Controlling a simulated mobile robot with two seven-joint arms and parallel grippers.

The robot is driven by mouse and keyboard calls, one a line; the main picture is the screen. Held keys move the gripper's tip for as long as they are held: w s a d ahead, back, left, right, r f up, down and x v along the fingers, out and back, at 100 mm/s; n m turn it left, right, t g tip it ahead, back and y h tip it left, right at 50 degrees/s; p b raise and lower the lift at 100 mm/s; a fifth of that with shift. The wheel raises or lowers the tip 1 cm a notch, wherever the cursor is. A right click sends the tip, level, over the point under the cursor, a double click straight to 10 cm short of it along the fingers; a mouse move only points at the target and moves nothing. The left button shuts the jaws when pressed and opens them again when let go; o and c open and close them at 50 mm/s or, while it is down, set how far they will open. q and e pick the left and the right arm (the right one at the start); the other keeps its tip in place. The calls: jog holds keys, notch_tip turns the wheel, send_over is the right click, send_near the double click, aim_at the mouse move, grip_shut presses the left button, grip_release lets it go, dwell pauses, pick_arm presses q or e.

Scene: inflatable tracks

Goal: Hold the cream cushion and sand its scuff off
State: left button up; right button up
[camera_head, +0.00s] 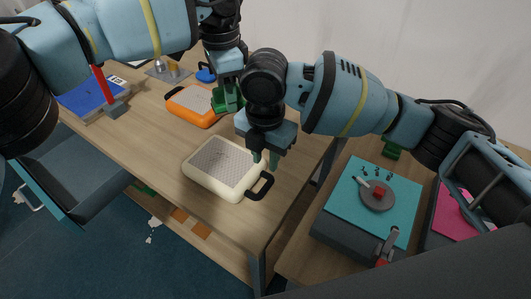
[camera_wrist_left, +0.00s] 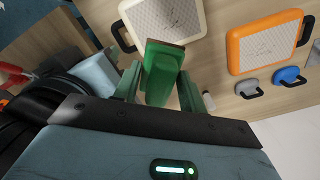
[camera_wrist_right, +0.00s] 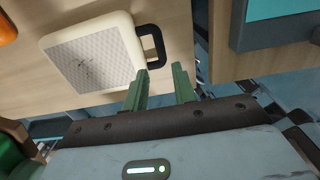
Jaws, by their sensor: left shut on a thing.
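The cream cushion (camera_head: 217,168) lies flat on the wooden table near its front edge. Its top is a grey patterned panel, with dark scuff marks (camera_wrist_right: 84,62) near the middle in the right wrist view. A black loop handle (camera_wrist_right: 152,45) sticks out from one side. My right gripper (camera_head: 265,158) is open and empty just above the handle side, fingers apart and pointing down. My left gripper (camera_head: 229,98) is shut on a green block (camera_wrist_left: 163,72) with a brown face, held up behind the cushion.
An orange cushion (camera_head: 190,108) lies behind the cream one, with grey and blue handled pieces (camera_head: 206,75) farther back. A blue panel (camera_head: 85,98) is at the left. A teal-topped station (camera_head: 350,210) stands right, across a gap between tables.

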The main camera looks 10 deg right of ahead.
aim_at(266, 187)
notch_tip(266, 187, down, 12)
jog(key=shift+r, duration=0.25)
dwell(0.4)
grip_shut()
